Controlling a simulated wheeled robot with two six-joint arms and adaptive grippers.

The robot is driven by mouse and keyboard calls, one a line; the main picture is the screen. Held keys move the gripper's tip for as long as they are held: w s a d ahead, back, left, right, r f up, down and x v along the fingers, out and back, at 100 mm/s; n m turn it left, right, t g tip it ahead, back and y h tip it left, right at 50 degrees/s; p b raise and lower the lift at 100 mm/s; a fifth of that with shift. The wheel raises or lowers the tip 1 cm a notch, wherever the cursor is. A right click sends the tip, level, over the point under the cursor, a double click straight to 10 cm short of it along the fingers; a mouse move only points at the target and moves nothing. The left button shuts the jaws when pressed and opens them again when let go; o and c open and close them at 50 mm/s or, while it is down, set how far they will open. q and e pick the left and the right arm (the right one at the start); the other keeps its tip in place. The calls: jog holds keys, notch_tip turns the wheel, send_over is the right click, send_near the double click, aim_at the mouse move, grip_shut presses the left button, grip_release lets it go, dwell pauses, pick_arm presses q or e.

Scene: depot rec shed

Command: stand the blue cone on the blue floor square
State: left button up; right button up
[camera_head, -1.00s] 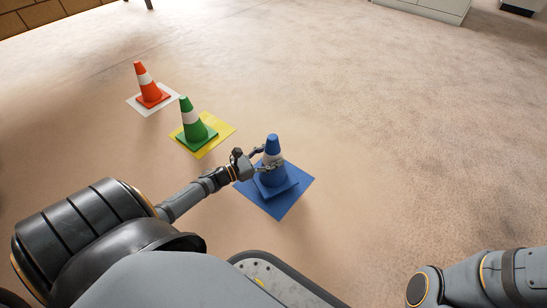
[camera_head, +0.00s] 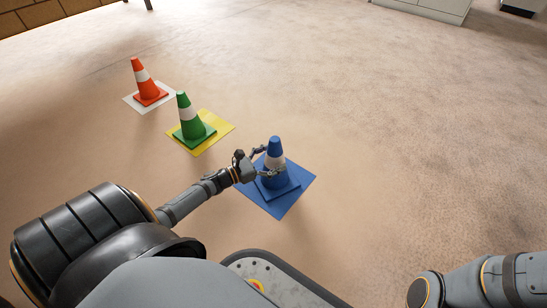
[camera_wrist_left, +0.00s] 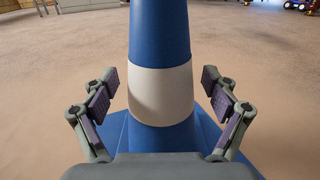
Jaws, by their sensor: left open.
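The blue cone (camera_head: 275,178) with a white band stands upright on the blue floor square (camera_head: 288,207) in the head view. Its base lies within the square's edges. My left gripper (camera_head: 270,163) is open around the cone at about the height of its white band. In the left wrist view the cone (camera_wrist_left: 160,38) rises between the fingers of my left gripper (camera_wrist_left: 160,98), with a gap on each side. My right gripper is not in view; only part of my right arm shows at the lower right.
A green cone (camera_head: 188,115) stands on a yellow square (camera_head: 222,126), and an orange cone (camera_head: 143,80) stands on a white square (camera_head: 130,99), both farther left. A white cabinet (camera_head: 425,8) is at the back. The floor to the right is clear.

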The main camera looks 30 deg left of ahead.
pick_arm(q)
jog(key=p+v, duration=0.3)
jog(key=v, duration=0.2)
jog(key=p+v, duration=0.2)
jog(key=shift+s+r+p, duration=0.15)
jog(key=shift+r+p, duration=0.15)
jog(key=shift+r, duration=0.05)
jog(key=v, duration=0.4)
jog(key=shift+s+a+f+p, duration=0.25)
jog(key=shift+s+f+p, duration=0.05)
jog(key=shift+f+p, duration=0.1)
